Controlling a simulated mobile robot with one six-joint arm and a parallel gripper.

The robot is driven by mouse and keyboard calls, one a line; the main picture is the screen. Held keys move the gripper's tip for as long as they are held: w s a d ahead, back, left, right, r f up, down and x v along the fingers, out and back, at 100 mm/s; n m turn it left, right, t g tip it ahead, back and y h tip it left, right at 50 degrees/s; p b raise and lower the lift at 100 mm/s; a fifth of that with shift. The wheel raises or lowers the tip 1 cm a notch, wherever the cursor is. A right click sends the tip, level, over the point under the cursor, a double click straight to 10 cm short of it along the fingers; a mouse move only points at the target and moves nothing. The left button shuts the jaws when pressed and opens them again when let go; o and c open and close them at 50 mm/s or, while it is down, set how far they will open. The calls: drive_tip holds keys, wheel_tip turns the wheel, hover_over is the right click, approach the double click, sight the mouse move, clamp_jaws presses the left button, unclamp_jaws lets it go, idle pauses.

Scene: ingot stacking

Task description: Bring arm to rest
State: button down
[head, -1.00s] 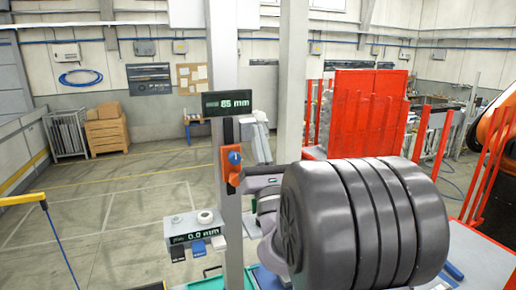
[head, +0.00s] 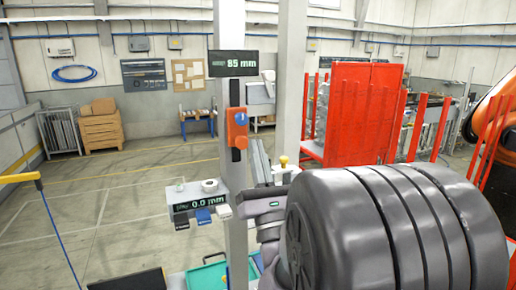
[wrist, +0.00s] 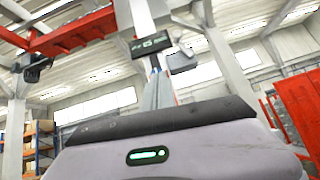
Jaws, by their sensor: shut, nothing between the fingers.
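My gripper (head: 257,148) is in the middle of the head view, just right of the grey post. Its grey fingers are together and point upward, with nothing between them. In the wrist view the fingers (wrist: 157,82) rise from the gripper body with its green light bar. My large dark arm links fill the lower right of the head view and hide what is behind them. The arm is folded close in front of the head camera.
A grey post carries an 85 mm display (head: 234,63), an orange block (head: 237,128) and a small shelf with a 0.0 mm display (head: 207,201). A green tray (head: 207,277) lies low. Red racks (head: 350,115) stand behind right. The floor at left is open.

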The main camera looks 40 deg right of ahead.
drive_tip(key=a+f+n+g+y+b, duration=0.4)
drive_tip(key=a+f+n+y+b, duration=0.1)
drive_tip(key=a+n+y, duration=0.6)
drive_tip(key=a+f+n+g+y+b, duration=0.3)
drive_tip(key=a+f+n+y+b, duration=0.4)
drive_tip(key=a+y, duration=0.7)
drive_tip(key=s+a+f+n+g+y+b, duration=0.1)
drive_tip(key=s+a+f+n+g+b, duration=0.3)
drive_tip(key=s+a+f+n+g, duration=0.55)
drive_tip(key=s+f+n+g+h+b, duration=0.3)
drive_tip(key=s+f+h+b, duration=0.15)
drive_tip(key=f, duration=0.75)
drive_tip(key=s+f+n+g+h+b, duration=0.25)
drive_tip(key=f+b, duration=0.25)
drive_tip(key=f, duration=0.7)
drive_tip(key=d+f+n+t+h+b, duration=0.2)
drive_tip(key=d+f+n+h+b, duration=0.2)
drive_tip(key=d, duration=0.6)
wheel_tip(320, 180, down, 3)
drive_tip(key=h+b, duration=0.1)
drive_tip(key=h, duration=0.1)
drive_tip(key=shift+d+n+t+h, duration=0.3)
drive_tip(key=shift+d+t+h, duration=0.05)
drive_tip(key=shift+t+h, duration=0.05)
